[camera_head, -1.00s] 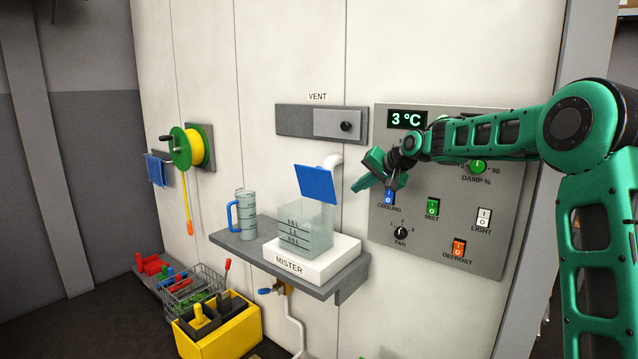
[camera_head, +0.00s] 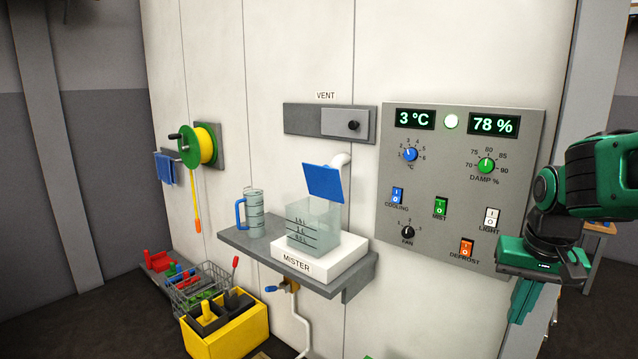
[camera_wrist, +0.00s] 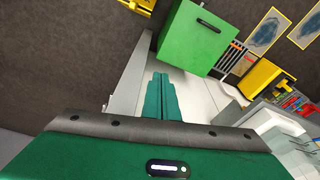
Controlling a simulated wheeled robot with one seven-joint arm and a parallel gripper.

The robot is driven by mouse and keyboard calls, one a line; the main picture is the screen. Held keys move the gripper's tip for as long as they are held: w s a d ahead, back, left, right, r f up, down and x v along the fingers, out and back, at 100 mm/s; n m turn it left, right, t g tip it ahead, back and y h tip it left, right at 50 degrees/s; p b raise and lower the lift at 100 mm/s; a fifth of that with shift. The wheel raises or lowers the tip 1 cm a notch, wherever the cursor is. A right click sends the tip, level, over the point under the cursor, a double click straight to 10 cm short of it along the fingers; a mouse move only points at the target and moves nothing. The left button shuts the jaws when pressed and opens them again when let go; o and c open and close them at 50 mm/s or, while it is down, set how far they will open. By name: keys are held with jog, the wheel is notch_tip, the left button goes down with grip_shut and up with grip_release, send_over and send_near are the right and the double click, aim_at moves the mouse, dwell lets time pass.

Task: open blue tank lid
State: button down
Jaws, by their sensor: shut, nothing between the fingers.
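The blue lid (camera_head: 324,184) stands raised and tilted up at the back of the clear tank (camera_head: 313,226), so the tank top is uncovered. The tank has level marks and sits on the white MISTER base (camera_head: 320,262). My gripper (camera_head: 519,312) hangs at the far right of the head view, in front of the panel's lower right edge, well apart from the tank and lid. It points down. In the wrist view its green fingers (camera_wrist: 162,95) are together with nothing between them. I cannot make out the lid in the wrist view.
A jug (camera_head: 254,212) with a blue handle stands left of the tank on the grey shelf (camera_head: 246,241). The control panel (camera_head: 455,232) is on the wall to the right. A yellow crate (camera_head: 236,330) stands below. A green box (camera_wrist: 195,37) shows in the wrist view.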

jog(key=s+a+f+g+y, duration=0.1)
jog(key=s+f, duration=0.2)
jog(key=s, duration=0.5)
jog(key=s+f+g, duration=0.1)
jog(key=s+f, duration=0.1)
jog(key=s, duration=0.6)
jog(key=w+r+n+t, duration=0.1)
jog(key=w+n+t, duration=0.2)
jog(key=w+n, duration=0.9)
jog(key=n+t+y, duration=1)
jog(key=n+t, duration=0.3)
jog(key=n, duration=0.9)
send_near(321, 178)
jog(key=s+a, duration=0.3)
jog(key=s, duration=0.3)
jog(key=shift+m, duration=0.3)
jog(key=w+a, duration=0.1)
jog(key=w, duration=0.2)
jog(key=w+a+r, duration=0.1)
jog(key=w, duration=0.2)
jog(key=w+a, duration=0.1)
jog(key=w, duration=0.3)
jog(key=shift+w+a+r, duration=0.1)
jog(key=shift+a+r, duration=0.05)
jog(key=shift+w+d+r, duration=0.2)
jog(key=shift+w+d, duration=0.15)
jog(key=shift+w, duration=0.05)
